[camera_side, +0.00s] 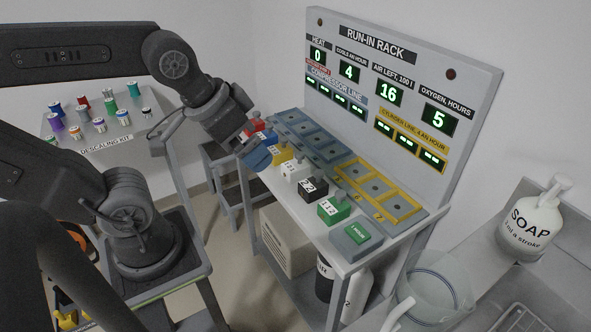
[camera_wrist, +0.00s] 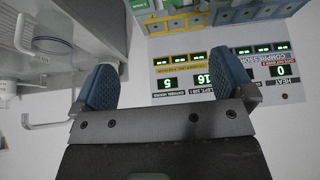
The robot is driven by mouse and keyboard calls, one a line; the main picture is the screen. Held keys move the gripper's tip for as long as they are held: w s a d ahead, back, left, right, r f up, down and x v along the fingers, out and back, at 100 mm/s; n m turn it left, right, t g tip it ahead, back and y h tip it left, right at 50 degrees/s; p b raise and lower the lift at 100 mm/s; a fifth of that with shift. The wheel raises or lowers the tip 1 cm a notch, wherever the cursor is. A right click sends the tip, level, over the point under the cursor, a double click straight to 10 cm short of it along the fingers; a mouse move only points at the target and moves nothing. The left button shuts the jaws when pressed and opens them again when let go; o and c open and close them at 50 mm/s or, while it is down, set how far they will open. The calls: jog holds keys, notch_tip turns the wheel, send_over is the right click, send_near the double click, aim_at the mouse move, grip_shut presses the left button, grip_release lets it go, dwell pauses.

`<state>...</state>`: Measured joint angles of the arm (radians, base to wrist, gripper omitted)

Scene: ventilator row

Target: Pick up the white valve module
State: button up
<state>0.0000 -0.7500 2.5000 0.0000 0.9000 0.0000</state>
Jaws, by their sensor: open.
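The white valve module (camera_side: 294,170) stands upright on the bench shelf in the side view, in a row between a yellow module (camera_side: 279,154) and a black module (camera_side: 313,188). It has a grey knob on top and dark marks on its front. My gripper (camera_side: 257,152) is above and to the left of it, near the red and yellow modules, and apart from the white one. In the wrist view my gripper (camera_wrist: 165,84) shows two blue fingers wide apart with nothing between them. I cannot make out the white module in that view.
A red module (camera_side: 254,126) and a green module (camera_side: 333,208) share the row, with a "1 HOUR" block (camera_side: 357,233) at its near end. Behind are blue-grey and yellow-framed slots (camera_side: 378,190) and the display board (camera_side: 405,45). A soap bottle (camera_side: 537,222) and clear bucket (camera_side: 435,287) stand right.

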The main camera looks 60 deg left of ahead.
jog(key=w+a+n+g, duration=0.1)
jog(key=w+a+n, duration=0.2)
jog(key=w+n, duration=0.15)
jog(key=n+g+y, duration=0.3)
jog(key=n+g, duration=0.2)
jog(key=n, duration=0.9)
send_over(294, 163)
jog(key=d, duration=0.1)
jog(key=shift+m, duration=0.25)
notch_tip(294, 163, down, 24)
jog(key=shift+d+r, duration=0.1)
jog(key=shift+r, duration=0.1)
jog(key=shift+d+x, duration=0.15)
jog(key=shift+x, duration=1.25)
jog(key=shift+d+x, duration=0.15)
jog(key=shift+x, duration=1.2)
jog(key=shift+f, duration=0.1)
jog(key=shift+c, duration=0.4)
